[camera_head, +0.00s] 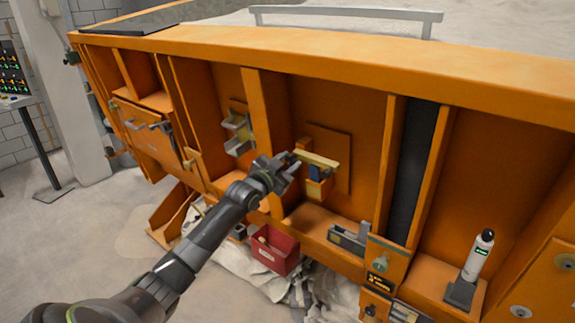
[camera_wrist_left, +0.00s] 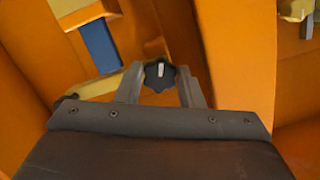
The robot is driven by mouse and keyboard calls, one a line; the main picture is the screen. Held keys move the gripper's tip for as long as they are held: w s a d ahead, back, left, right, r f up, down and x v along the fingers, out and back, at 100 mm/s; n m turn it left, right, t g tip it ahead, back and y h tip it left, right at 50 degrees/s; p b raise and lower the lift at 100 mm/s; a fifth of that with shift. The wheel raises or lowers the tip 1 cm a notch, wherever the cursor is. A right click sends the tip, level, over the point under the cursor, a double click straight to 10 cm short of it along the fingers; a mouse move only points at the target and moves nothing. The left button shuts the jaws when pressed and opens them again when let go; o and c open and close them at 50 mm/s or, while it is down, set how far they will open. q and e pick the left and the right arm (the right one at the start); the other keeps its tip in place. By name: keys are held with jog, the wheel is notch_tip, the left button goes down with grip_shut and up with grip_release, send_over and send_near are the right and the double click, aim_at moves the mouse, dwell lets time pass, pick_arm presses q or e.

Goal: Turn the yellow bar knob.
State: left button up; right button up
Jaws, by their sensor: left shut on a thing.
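A pale yellow bar (camera_head: 316,160) sits on the orange panel, just right of my left gripper in the head view. A blue block (camera_head: 315,173) is under it. In the left wrist view the yellow bar (camera_wrist_left: 82,15) and blue block (camera_wrist_left: 101,47) are up and left of my fingers. My left gripper (camera_head: 293,163) is at the panel, beside the yellow bar. In the left wrist view its fingers (camera_wrist_left: 160,78) are shut on a dark lobed knob (camera_wrist_left: 158,76) with a white mark. The fingers are apart from the yellow bar there. My right gripper is not in view.
The orange sandbed wall has ribs (camera_head: 265,115) on both sides of this bay. A grey bracket (camera_head: 238,135) is to the left. A red box (camera_head: 274,250) and crumpled cloth (camera_head: 325,290) lie below. A white cylinder (camera_head: 479,254) stands at the right.

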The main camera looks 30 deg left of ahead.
pick_arm(q)
jog(key=m+y+b, duration=0.1)
jog(key=m, duration=0.2)
jog(key=shift+f, duration=0.15)
jog(key=m+b, duration=0.1)
jog(key=m, duration=0.2)
jog(key=shift+t+y, duration=0.4)
jog(key=m, duration=0.4)
jog(key=shift+m+t+y+b, duration=0.3)
jog(key=shift+b, duration=0.05)
jog(key=m, duration=0.3)
jog(key=shift+f+m+t+b, duration=0.15)
jog(key=shift+m+t+b, duration=0.15)
jog(key=m, duration=0.2)
jog(key=shift+m+t+b, duration=0.3)
jog(key=shift+m+b, duration=0.05)
jog(key=shift+m, duration=0.05)
jog(key=m+b, duration=0.1)
jog(key=m, duration=0.3)
jog(key=shift+f+h, duration=0.15)
jog(key=shift+h, duration=0.25)
jog(key=m+t+h+b, duration=0.1)
jog(key=m+b, duration=0.1)
jog(key=m, duration=0.3)
jog(key=shift+m+h+b, duration=0.5)
jog(key=shift+m+b, duration=0.2)
jog(key=shift+m, duration=1)
